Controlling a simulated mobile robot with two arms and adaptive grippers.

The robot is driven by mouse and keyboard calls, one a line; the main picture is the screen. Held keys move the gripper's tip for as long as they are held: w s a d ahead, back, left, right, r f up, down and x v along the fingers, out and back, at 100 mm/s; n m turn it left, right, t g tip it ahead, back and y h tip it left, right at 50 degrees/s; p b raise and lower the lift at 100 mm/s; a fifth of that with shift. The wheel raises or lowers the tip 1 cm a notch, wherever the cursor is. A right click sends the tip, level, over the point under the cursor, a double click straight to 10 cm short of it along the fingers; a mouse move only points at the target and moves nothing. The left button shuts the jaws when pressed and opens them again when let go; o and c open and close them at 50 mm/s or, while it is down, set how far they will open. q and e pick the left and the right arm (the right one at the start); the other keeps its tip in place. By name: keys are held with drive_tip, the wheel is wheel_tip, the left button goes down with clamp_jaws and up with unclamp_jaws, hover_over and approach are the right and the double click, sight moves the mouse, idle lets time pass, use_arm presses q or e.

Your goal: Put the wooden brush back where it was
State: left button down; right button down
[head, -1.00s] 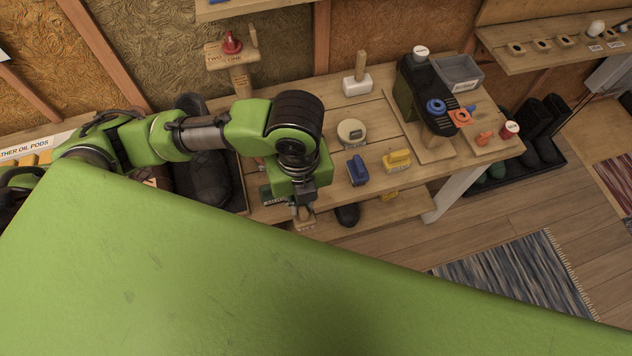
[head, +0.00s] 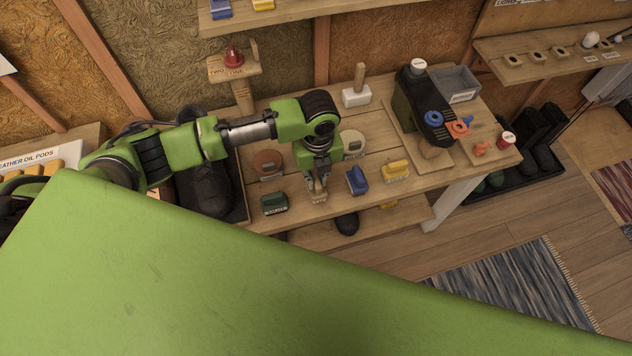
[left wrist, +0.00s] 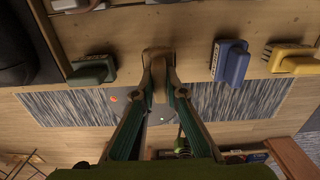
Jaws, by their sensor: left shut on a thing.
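My left gripper (head: 318,183) is shut on the wooden brush (head: 319,197), whose tan body shows below the fingertips. The brush is at the front of the workbench (head: 301,212), between the green brush (head: 274,203) on its left and the blue brush (head: 357,181) on its right. In the left wrist view the wooden brush (left wrist: 157,54) sits between the two fingertips, with the green brush (left wrist: 93,69) and the blue brush (left wrist: 231,61) on either side. I cannot tell if it touches the bench top. My right gripper is not in view.
A yellow brush (head: 396,171) lies farther right. A dark tray with boots (head: 208,190) is at left. A black machine (head: 425,105) stands at right.

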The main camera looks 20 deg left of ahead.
sight(317, 179)
use_arm(q)
drive_tip(key=shift+s+f, duration=0.1)
drive_tip(key=shift+f, duration=1.15)
drive_tip(key=c, duration=2)
unclamp_jaws()
drive_tip(key=shift+f, duration=0.15)
drive_tip(key=shift+c, duration=0.2)
wheel_tip(317, 179, up, 12)
drive_tip(key=shift+r+b, duration=0.2)
drive_tip(key=shift+b, duration=0.25)
